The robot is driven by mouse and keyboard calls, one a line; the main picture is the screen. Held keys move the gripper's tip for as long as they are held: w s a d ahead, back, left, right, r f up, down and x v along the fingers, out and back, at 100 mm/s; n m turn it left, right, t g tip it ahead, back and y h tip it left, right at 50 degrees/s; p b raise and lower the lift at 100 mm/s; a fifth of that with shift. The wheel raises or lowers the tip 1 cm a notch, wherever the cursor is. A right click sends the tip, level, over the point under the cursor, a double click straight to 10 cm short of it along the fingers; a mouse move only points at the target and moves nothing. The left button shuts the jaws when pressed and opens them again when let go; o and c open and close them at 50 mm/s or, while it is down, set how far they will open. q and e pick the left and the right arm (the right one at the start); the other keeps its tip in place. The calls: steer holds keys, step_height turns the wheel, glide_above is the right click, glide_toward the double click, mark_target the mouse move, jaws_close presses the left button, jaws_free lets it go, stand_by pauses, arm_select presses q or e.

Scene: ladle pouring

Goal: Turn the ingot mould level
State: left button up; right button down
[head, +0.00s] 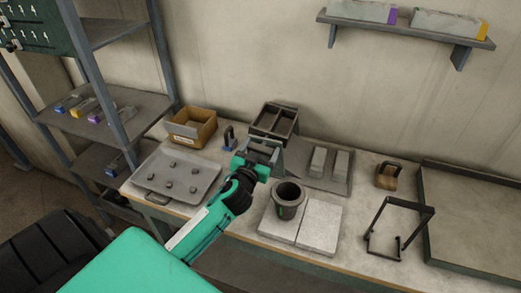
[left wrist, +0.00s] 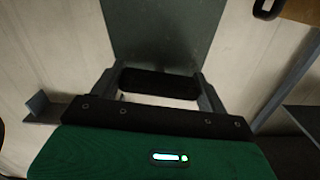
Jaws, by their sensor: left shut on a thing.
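The ingot mould (head: 274,119) is a dark box with open cavities and a divider, towards the back of the workbench in the head view. It looks tilted, its open side facing up and towards me. My left gripper (head: 264,152) is at its near lower side, shut on it; the jaws partly hide the contact. In the left wrist view a flat grey-green face (left wrist: 165,40) fills the space beyond the jaws (left wrist: 158,85), probably part of the mould. My right gripper is not in view.
Right of the mould, two pale bars (head: 329,161) lie on a grey plate. A dark crucible (head: 289,194) stands close to my gripper on pale slabs (head: 319,224). A tray with several lumps (head: 177,191) and a cardboard box (head: 191,127) are left. A black frame (head: 398,228) stands right.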

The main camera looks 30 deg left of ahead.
arm_select(q)
steer(key=shift+n, duration=0.7)
steer(key=shift+o, duration=0.2)
steer(key=o, duration=1.4)
steer(key=shift+c, duration=0.2)
steer(key=shift+s+d+f+b, duration=0.1)
steer(key=shift+s+b, duration=0.2)
steer(key=shift+b, duration=0.05)
steer(key=b+v, duration=0.3)
steer(key=v, duration=1)
steer(key=shift+d, duration=0.1)
